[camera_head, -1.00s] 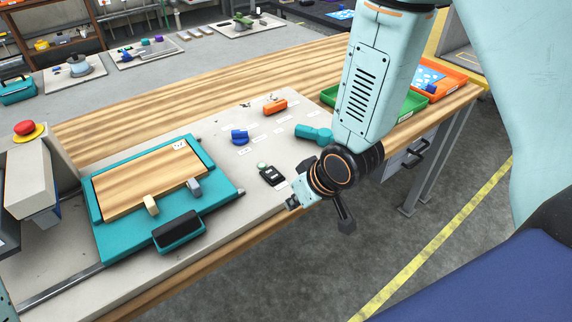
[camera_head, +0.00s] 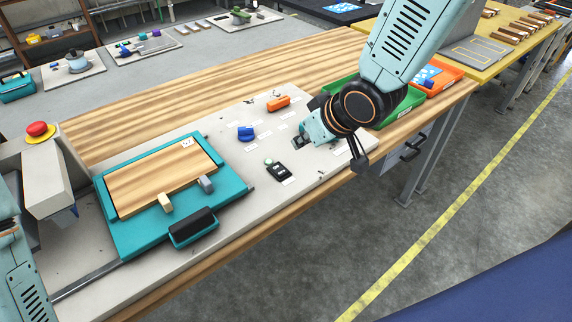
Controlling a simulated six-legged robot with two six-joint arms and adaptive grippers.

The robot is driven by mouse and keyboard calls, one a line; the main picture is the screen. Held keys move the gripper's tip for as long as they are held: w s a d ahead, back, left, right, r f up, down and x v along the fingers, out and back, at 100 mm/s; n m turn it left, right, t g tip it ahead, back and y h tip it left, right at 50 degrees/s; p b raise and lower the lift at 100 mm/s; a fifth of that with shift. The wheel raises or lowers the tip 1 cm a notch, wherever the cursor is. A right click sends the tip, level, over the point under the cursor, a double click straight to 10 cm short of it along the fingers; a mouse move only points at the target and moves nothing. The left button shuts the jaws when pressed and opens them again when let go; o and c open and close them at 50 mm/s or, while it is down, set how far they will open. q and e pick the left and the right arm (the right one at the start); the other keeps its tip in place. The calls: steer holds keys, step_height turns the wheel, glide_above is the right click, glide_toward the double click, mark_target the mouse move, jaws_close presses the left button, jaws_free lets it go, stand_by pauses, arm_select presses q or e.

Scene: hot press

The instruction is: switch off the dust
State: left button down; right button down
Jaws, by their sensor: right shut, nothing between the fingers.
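No thing in view is readably marked as dust; the labels on the light board (camera_head: 230,215) are too small to read. A small black device (camera_head: 278,171) with a pale green round knob (camera_head: 268,161) beside it lies on the board. A blue piece (camera_head: 246,133) and an orange piece (camera_head: 278,103) lie farther back. My right gripper (camera_head: 298,144) is shut and empty, above the board, behind and to the right of the black device. It covers part of the board. Part of my left arm shows at the left edge; its gripper is not in view.
A teal press frame (camera_head: 112,222) with a wooden plate (camera_head: 160,178) and black handle (camera_head: 193,227) stands at left. A red button (camera_head: 38,129) sits behind it. Green (camera_head: 400,112) and orange (camera_head: 446,86) trays stand at right. The wooden bench (camera_head: 200,90) is clear behind.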

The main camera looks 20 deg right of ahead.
glide_above(280, 169)
steer(key=s, duration=0.2)
steer(key=f, duration=0.7)
steer(key=shift+s+d+f+b, duration=0.15)
steer(key=shift+d+f+b, duration=0.05)
steer(key=shift+d+b, duration=0.15)
step_height(280, 169, down, 3)
steer(key=shift+d+f, duration=0.15)
steer(key=shift+f, duration=0.65)
